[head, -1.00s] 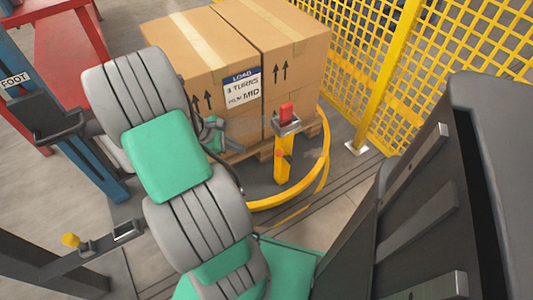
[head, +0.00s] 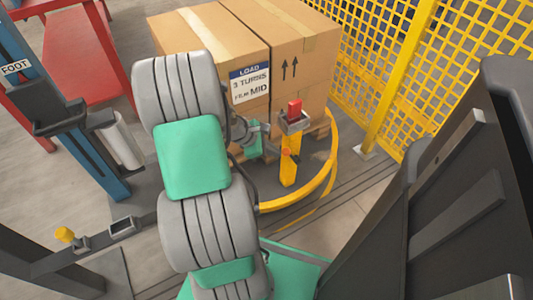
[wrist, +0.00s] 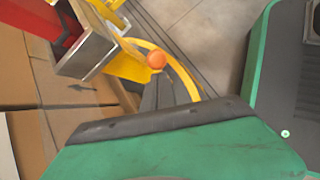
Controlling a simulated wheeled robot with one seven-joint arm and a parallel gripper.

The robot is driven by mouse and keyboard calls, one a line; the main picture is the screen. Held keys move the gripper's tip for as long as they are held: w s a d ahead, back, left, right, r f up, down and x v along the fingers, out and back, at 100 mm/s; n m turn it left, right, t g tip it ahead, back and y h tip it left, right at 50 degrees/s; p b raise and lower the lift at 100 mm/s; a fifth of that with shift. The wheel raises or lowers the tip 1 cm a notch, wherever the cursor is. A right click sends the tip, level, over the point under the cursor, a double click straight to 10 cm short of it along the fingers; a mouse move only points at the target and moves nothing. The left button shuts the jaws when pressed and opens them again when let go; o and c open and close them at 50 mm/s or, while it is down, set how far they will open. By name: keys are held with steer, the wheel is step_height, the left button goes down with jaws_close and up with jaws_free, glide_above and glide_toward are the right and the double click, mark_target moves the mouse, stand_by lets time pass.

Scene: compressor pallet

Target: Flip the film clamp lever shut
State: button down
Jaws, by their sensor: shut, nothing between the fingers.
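The film clamp is a grey metal block (head: 291,123) on top of a short yellow post (head: 288,168). Its red lever (head: 295,107) stands upright on it in the head view. In the wrist view the red lever (wrist: 42,18) and grey block (wrist: 87,50) are at the upper left. An orange ball (wrist: 157,60) shows on the post's side. My gripper (head: 270,148) is just left of the post, below the clamp's top, partly hidden by my wrist. In the wrist view its dark fingers (wrist: 160,92) are together and empty, apart from the lever.
Cardboard boxes (head: 215,45) on a pallet stand behind the clamp. A yellow mesh fence (head: 420,60) is at the right. A blue column (head: 85,150) with a film roll (head: 120,140) is at the left.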

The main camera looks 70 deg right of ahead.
steer(key=shift+r, duration=0.1)
steer(key=s+d+r+t+y+p, duration=0.1)
steer(key=s+d+r+p, duration=0.1)
steer(key=p, duration=0.4)
steer(key=shift+d, duration=0.1)
steer(key=shift+w+p, duration=0.15)
steer(key=shift+p, duration=0.15)
steer(key=w+f+p+v, duration=0.1)
steer(key=p+v, duration=0.3)
steer(key=v, duration=0.7)
steer(key=shift+w, duration=0.6)
